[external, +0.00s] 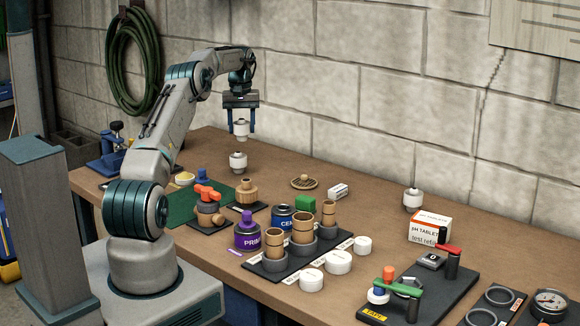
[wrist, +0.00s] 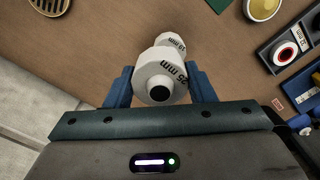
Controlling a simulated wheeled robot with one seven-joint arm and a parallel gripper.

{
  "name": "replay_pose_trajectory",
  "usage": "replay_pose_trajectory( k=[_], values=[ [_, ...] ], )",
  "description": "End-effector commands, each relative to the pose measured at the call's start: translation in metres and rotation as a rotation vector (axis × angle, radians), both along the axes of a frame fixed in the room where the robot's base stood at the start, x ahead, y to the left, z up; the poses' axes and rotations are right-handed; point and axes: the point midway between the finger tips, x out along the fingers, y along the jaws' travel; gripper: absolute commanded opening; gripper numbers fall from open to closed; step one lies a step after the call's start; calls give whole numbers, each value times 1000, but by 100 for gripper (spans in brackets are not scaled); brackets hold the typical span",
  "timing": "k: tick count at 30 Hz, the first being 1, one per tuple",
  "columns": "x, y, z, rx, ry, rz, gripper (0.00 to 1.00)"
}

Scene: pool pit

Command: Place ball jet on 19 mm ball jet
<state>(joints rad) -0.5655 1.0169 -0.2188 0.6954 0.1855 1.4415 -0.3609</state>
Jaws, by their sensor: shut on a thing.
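My gripper (external: 240,122) is shut on a white ball jet (external: 241,129). In the wrist view, the held jet (wrist: 160,76) sits between the blue fingers (wrist: 160,88), reads "25 mm" and has a dark round hole in its end. Another white ball jet (external: 238,162) stands upright on the bench below the gripper. The two are apart, with a visible gap in the external view. In the wrist view, the lower jet reads what looks like "19 mm" (wrist: 175,45) and is partly hidden behind the held one.
A third white jet (external: 412,199) stands by a pH tablets box (external: 429,227). The block wall (external: 330,80) runs behind the bench.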

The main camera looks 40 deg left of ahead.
Motion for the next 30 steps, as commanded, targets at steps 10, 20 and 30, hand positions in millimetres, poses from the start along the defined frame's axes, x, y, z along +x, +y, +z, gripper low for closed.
replay_pose_trajectory(
  k=[10, 20, 30],
  values=[
    [1, 23, -20, -1, 2, 0, 27],
    [1, 23, -53, 1, 1, 1, 27],
    [1, 22, -57, 1, 1, 0, 52]
  ],
)
